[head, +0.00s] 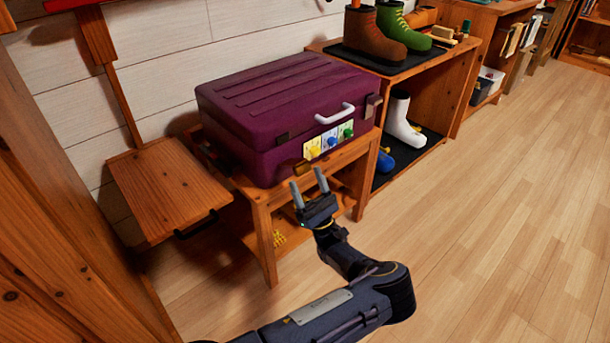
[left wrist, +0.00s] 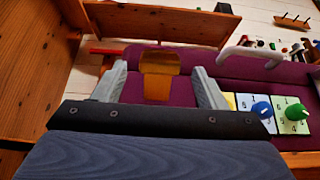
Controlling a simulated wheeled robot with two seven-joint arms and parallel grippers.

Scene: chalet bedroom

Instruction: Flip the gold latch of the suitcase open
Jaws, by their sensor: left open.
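The purple suitcase (head: 270,105) lies closed on a low wooden stand, with its white handle (head: 334,114) facing the room. In the left wrist view the gold latch (left wrist: 158,73) shows as an upper plate over a lower one, framed between my fingers. My left gripper (head: 308,183) is open and empty, just in front of and slightly below the latch. I cannot tell whether a finger touches it. My right gripper is not in view.
A number panel with coloured knobs (head: 329,142) sits right of the latch. The wooden stand (head: 263,228) is under the suitcase, a wooden shelf (head: 168,188) to its left. A shoe rack (head: 437,98) stands to the right. The floor (head: 480,230) in front is clear.

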